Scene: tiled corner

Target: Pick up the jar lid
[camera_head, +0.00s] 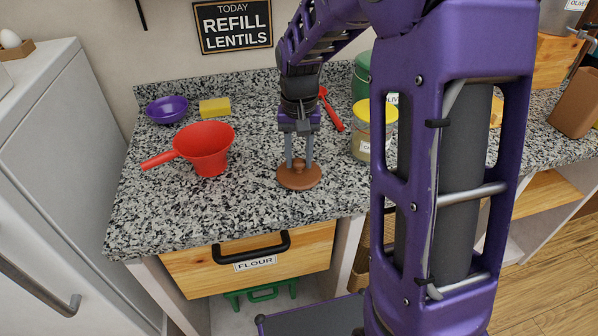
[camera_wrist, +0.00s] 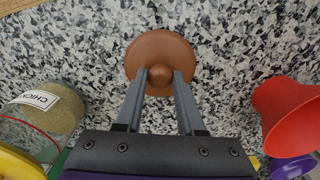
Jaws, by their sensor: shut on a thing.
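The jar lid is a round brown disc with a central knob (camera_head: 290,181), on or just above the speckled granite counter in the head view. It also shows in the wrist view (camera_wrist: 160,50), below the fingers. My gripper (camera_head: 299,164) reaches straight down from above. Its two grey fingers (camera_wrist: 160,78) are shut on the lid's knob, one on each side. Whether the lid touches the counter is hard to tell.
A red funnel-shaped scoop (camera_head: 203,146) stands left of the lid. A purple bowl (camera_head: 166,110) and yellow sponge (camera_head: 215,107) lie behind it. A yellow-lidded jar (camera_head: 366,146) and a red tool (camera_head: 331,112) are to the right. The counter's front left is clear.

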